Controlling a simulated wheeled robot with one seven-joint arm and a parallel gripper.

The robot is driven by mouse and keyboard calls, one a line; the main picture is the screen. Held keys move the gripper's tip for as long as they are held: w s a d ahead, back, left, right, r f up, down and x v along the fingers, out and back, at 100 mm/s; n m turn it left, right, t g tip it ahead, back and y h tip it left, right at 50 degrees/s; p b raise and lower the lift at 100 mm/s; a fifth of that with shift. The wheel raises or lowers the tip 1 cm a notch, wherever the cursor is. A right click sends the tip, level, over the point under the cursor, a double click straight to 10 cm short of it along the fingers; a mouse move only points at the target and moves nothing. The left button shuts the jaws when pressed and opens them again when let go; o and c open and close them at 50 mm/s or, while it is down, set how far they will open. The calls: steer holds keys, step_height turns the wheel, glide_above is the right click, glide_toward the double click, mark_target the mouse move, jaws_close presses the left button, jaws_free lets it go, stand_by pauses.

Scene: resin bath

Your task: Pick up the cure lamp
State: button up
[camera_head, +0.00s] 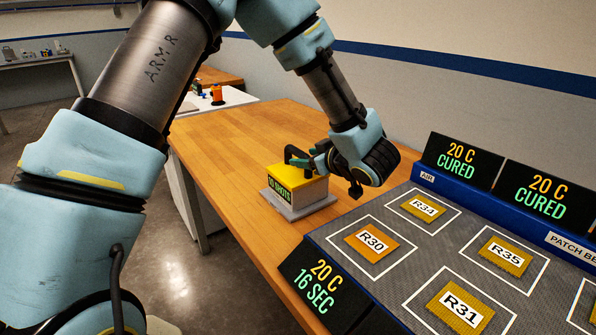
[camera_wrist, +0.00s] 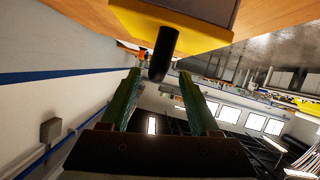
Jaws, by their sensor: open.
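The cure lamp (camera_head: 298,186) appears to be the box with a yellow top, a black handle and a green-lettered display reading "SHOTS". It sits on a grey base (camera_head: 301,209) on the wooden table. My gripper (camera_head: 311,162) is at the right of its handle, pointing left. In the wrist view, my gripper (camera_wrist: 160,73) is open, with its green fingers apart. The lamp's yellow top (camera_wrist: 168,30) shows at the upper edge. The black handle (camera_wrist: 162,55) lies between the fingertips in the picture; I cannot tell whether it touches them.
The wooden table (camera_head: 246,127) has free room behind the lamp. To the right, a blue-edged bench with a grey mat (camera_head: 403,259) holds several labelled patches, such as R30 (camera_head: 371,243). Display signs reading "CURED" (camera_head: 456,169) stand along its back.

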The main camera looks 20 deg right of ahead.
mark_target(302, 152)
steer(key=w+p, duration=0.1)
steer(key=w, duration=0.1)
steer(key=w+p, duration=0.1)
steer(key=w, duration=0.1)
steer(key=shift+a+f, duration=0.1)
steer(key=shift+f, duration=0.1)
steer(key=shift+w+f, duration=0.3)
steer(key=shift+w, duration=0.2)
steer(key=shift+c, duration=0.4)
jaws_close()
stand_by(0.4)
